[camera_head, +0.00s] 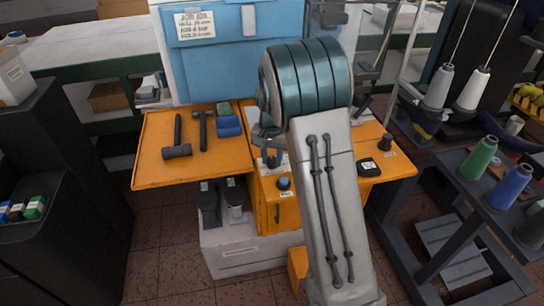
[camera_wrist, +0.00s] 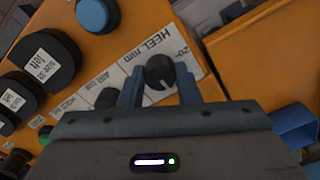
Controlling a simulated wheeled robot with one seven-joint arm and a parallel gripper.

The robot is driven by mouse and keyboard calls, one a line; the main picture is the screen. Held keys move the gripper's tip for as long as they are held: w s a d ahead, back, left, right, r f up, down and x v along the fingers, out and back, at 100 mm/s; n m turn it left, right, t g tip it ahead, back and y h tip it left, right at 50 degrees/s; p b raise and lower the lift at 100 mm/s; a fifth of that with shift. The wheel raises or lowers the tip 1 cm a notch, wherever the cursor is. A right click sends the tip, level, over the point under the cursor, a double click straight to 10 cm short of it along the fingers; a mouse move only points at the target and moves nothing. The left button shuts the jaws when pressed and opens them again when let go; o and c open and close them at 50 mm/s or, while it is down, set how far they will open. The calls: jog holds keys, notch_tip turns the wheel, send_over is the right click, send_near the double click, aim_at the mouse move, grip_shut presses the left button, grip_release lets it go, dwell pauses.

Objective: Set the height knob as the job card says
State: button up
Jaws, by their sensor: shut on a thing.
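A black knob (camera_wrist: 159,70) sits on a white scale strip (camera_wrist: 135,60) printed "HEEL mm", with "20-" near its upper end. My gripper (camera_wrist: 159,88) has one finger on each side of this knob and is shut on it. A pale pointer mark shows on the knob's lower part; its exact reading is not clear. The job card (camera_head: 195,25) hangs on the blue panel of the orange machine; its small handwriting is too blurred to read surely. In the head view my arm hides most of the control panel and the knob.
A second dark knob (camera_wrist: 107,97), a blue button (camera_wrist: 92,14) and black labelled lasts or pads (camera_wrist: 48,60) are close by. The orange table (camera_head: 150,150) carries a hammer (camera_head: 177,140) and a blue block (camera_head: 229,126). A thread rack (camera_head: 450,200) stands at right.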

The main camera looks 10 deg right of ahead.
aim_at(272, 160)
dwell(0.4)
jog(key=o, duration=1)
notch_tip(272, 160, up, 14)
jog(key=shift+f, duration=0.1)
